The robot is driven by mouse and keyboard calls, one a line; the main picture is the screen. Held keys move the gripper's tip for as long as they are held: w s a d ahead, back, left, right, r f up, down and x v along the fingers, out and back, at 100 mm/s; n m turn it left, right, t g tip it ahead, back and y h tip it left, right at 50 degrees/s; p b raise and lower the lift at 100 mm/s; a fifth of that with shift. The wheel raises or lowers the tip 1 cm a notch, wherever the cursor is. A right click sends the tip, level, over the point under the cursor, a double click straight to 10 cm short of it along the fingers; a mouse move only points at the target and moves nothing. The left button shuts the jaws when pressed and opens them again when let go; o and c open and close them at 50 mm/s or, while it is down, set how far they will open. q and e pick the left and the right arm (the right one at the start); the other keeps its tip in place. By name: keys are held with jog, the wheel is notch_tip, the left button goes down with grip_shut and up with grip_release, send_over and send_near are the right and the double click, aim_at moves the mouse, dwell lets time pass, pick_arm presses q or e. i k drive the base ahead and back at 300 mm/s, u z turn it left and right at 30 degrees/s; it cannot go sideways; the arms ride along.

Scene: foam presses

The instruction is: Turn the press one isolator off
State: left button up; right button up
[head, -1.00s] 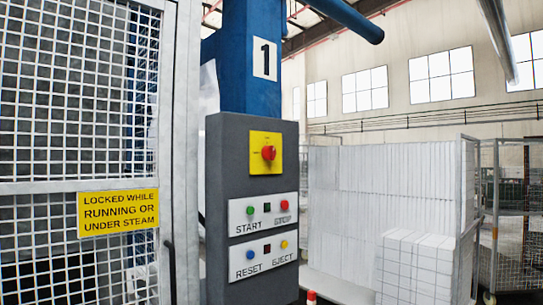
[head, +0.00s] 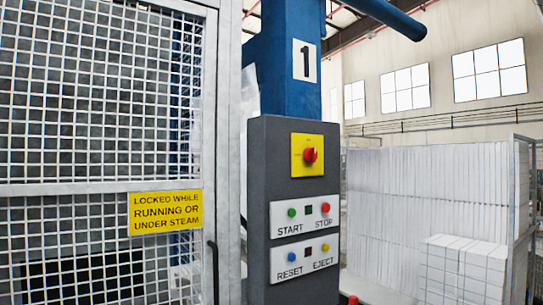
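The press one isolator is a red rotary knob (head: 310,155) on a yellow square plate (head: 301,170). It sits near the top of a dark grey control box (head: 262,200). The box is on a blue column (head: 280,70) with a white plate marked "1" (head: 305,60). The knob's exact setting is too small to read. Below it are a START/STOP panel (head: 305,228) and a RESET/EJECT panel (head: 300,262). Neither of my grippers is in view.
A mesh guard gate (head: 90,100) with a yellow "locked while running or under steam" sign (head: 166,211) fills the left. White foam blocks (head: 425,200) are stacked at the right, beside a metal cage post (head: 515,200). A red-topped object (head: 352,299) shows at the bottom edge.

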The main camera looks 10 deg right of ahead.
aim_at(310, 155)
jog(key=z, duration=0.2)
jog(key=i, duration=0.2)
jog(key=u, duration=2.3)
jog(key=k, duration=1.45)
jog(key=z, duration=1.4)
jog(key=i, duration=1)
jog(key=z, duration=0.05)
